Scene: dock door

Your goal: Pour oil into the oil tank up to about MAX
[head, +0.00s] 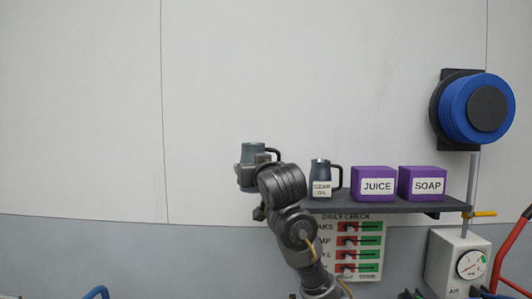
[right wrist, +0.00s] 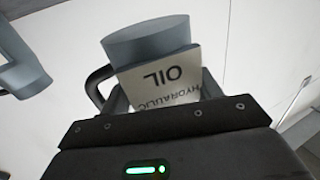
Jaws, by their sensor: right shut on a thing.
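My right gripper (head: 256,172) is shut on a grey-blue jug (head: 252,150) near the left end of the wall shelf. The jug looks upright, with its dark handle on the right. In the right wrist view, the held jug (right wrist: 150,42) carries a label reading "HYDRAULIC OIL", upside down in the picture, between my fingers. My gripper hides its base, so I cannot tell whether it touches the shelf. A second similar jug (head: 320,171), its label ending in "OIL", stands on the shelf to the right. No oil tank shows. My left gripper is out of view.
Below are a daily check board (head: 360,245) and a gauge box (head: 458,262). A blue reel (head: 478,107) hangs upper right. The wall at left is clear.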

